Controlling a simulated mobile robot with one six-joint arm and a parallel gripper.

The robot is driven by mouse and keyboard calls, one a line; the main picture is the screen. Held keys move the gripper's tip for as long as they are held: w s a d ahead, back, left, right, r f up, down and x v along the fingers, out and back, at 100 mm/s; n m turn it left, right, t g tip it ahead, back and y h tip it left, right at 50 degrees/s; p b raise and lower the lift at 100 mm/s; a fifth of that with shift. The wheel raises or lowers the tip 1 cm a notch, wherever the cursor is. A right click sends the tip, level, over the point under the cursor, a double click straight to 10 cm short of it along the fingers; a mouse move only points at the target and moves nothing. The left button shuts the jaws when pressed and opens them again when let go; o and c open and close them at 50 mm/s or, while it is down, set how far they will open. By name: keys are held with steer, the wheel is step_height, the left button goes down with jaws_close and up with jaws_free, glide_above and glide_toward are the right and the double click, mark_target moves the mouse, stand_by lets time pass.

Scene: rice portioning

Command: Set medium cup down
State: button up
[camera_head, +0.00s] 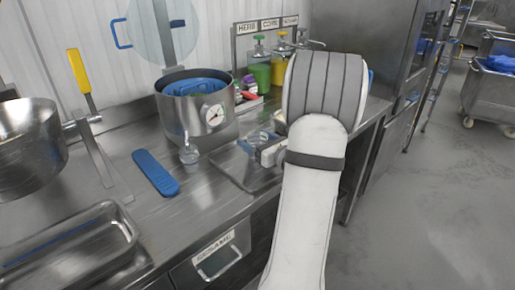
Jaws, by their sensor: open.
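My white arm reaches in from the bottom right and hides part of the counter. My gripper (262,151) is low over the counter, left of the arm's bend; it is small in view and reads as open. A clear cup (257,138) is right at the gripper, and I cannot tell whether the fingers touch it. Another small clear cup (189,153) stands upright on the counter in front of the pot. Which cup is the medium one is not clear from size alone.
A steel pot (224,128) with a dial and blue inside stands behind. A flat tray (236,175) lies under the gripper. A blue utensil (155,172) lies to the left. Bottles with green (260,72) and yellow (279,70) contents stand at the back. A steel pan (70,250) is front left.

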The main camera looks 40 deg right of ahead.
steer(key=shift+w+a, duration=0.1)
steer(key=shift+w, duration=0.7)
steer(key=shift+c, duration=0.3)
steer(key=c, duration=1.1)
